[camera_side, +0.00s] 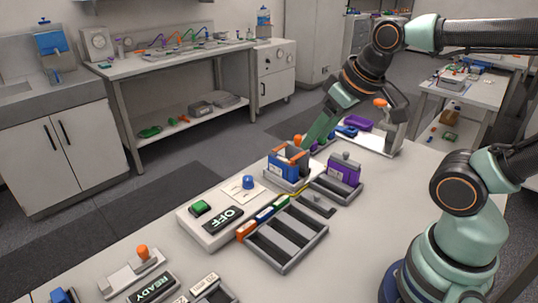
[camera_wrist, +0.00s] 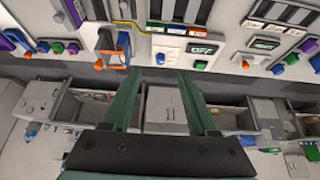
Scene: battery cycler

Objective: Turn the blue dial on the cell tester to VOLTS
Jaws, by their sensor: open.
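The cell tester (camera_side: 202,231) is a white box on the bench with a dark display reading OFF (camera_side: 222,220) and a green button (camera_side: 200,207). Its blue dial (camera_side: 248,182) stands on a white plate at the back right of the box. In the wrist view the blue dial (camera_wrist: 160,58) shows just beyond and between my fingertips, beside the OFF display (camera_wrist: 202,48). My gripper (camera_wrist: 159,72) is open and empty, its two green fingers apart. In the side view it is to the right of and above the dial, partly behind a blue clamp unit. The dial's pointer is too small to read.
The blue unit with orange handles (camera_side: 287,170) and a purple unit (camera_side: 343,172) stand right of the dial. A grey slotted tray (camera_side: 285,262) lies in front, with coloured labels along its edge. A READY display (camera_side: 153,286) sits at the front left.

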